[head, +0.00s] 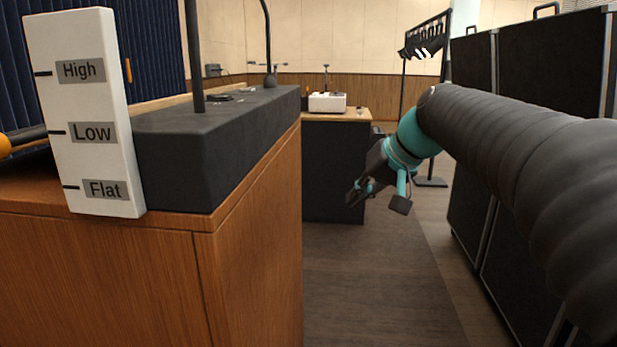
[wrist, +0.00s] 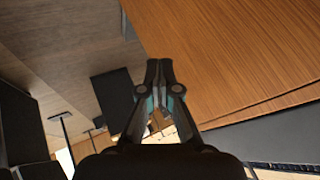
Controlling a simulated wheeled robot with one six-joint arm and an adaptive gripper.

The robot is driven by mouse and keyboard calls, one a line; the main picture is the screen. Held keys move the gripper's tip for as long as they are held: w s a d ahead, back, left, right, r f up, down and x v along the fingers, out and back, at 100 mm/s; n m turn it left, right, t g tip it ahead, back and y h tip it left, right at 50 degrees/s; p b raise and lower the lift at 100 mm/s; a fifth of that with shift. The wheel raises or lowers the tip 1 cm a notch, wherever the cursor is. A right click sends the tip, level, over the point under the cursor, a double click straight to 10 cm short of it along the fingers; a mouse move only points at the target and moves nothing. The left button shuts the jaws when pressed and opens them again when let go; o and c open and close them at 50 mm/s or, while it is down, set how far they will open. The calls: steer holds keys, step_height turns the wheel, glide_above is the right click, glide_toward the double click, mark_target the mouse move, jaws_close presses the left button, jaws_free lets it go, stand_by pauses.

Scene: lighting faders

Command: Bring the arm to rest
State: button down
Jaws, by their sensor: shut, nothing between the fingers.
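My gripper (head: 354,196) is at the end of my arm, right of the wooden desk and in front of a dark cabinet in the head view. In the wrist view my gripper (wrist: 159,64) shows its two fingers together, with nothing between them. It hangs in free air beside the wooden panel of the desk (wrist: 235,50) and touches nothing that I can see.
A wooden desk (head: 120,270) with a dark raised block (head: 180,165) stands at the left. On it is a white board (head: 90,155) marked High, Low and Flat. Dark cases (head: 470,205) line the right. Open floor (head: 365,290) lies between.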

steer(key=s+d+f+h, duration=0.2)
steer(key=s+d+f, duration=0.1)
steer(key=s+f, duration=0.6)
steer(key=s+d+f+h, duration=0.3)
steer(key=s+f, duration=0.7)
steer(key=s, duration=0.7)
steer(key=shift+d+m+h, duration=0.25)
steer(key=shift+m+h, duration=0.05)
